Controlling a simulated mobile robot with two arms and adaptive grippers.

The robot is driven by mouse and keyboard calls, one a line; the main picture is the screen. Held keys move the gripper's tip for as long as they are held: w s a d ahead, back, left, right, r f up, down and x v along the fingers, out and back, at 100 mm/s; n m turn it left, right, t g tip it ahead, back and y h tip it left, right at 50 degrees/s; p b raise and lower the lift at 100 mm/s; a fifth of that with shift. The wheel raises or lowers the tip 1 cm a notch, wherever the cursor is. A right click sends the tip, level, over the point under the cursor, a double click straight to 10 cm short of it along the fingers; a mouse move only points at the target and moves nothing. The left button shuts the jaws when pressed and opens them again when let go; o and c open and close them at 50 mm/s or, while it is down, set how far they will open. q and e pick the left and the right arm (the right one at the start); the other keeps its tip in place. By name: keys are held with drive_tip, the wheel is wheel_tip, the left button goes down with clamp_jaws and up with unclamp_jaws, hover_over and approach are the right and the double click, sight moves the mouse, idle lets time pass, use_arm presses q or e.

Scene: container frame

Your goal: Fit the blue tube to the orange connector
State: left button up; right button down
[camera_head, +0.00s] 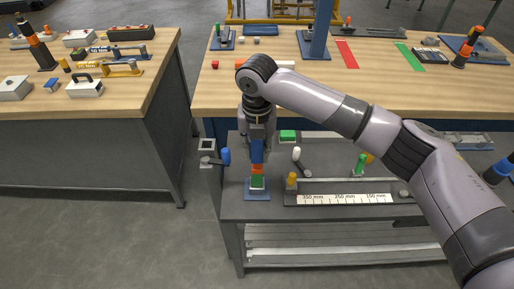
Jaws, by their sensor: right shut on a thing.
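My right gripper (257,140) points straight down over the grey cart and is shut on the blue tube (257,155). The tube is upright; its upper part is hidden between the fingers. The orange connector (257,169) is directly below the tube, in line with it, above a green block (257,182) on a blue base plate (257,195). The tube's lower end appears to meet the connector's top; I cannot tell whether it is seated or only close. My left gripper is not in view.
A ruler tray (340,199) with a yellow peg (291,181) lies right of the base plate. A blue-ended lever (226,157) stands close on the left, a white-ended one (297,154) on the right. The wooden bench (300,95) is behind.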

drive_tip(key=shift+p, duration=0.45)
drive_tip(key=shift+f+b, duration=0.35)
drive_tip(key=shift+f, duration=1.25)
idle(1.0)
drive_tip(key=c, duration=1.2)
unclamp_jaws()
drive_tip(key=shift+c, duration=0.2)
drive_tip(key=shift+o, duration=0.4)
drive_tip(key=o, duration=0.5)
drive_tip(key=shift+c, duration=0.2)
drive_tip(key=shift+r, duration=0.15)
wheel_tip(320, 180, up, 7)
drive_tip(key=p, duration=0.7)
